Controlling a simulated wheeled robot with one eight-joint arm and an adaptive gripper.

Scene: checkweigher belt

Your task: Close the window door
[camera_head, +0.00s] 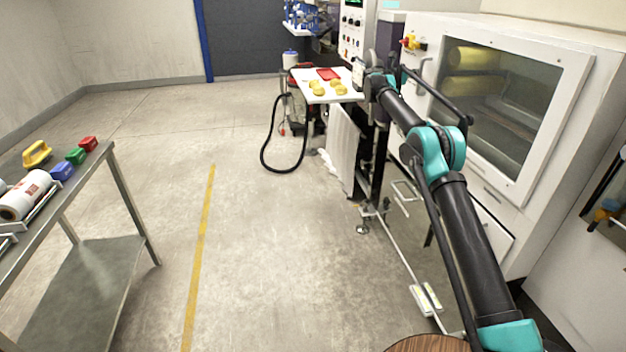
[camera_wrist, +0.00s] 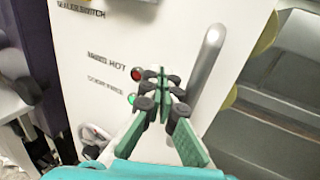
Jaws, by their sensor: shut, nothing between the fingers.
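The window door (camera_head: 576,108) is a white frame around a large pane on the cabinet at the right of the head view. Yellow rollers (camera_head: 474,56) show through the pane. How far the door stands open is not clear. In the wrist view, my gripper (camera_wrist: 163,82) is shut and empty in front of a white panel (camera_wrist: 95,38) with red and green lights. A grey upright handle (camera_wrist: 208,62) stands just right of the fingertips, apparently apart from them. In the head view, the gripper is largely hidden at the far end of my arm.
A small white table (camera_head: 312,97) with yellow pieces and a red tray stands ahead. A metal bench (camera_head: 110,160) with blocks and a roll is at the left. A black hose (camera_head: 264,150) loops over the floor. The middle floor is clear.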

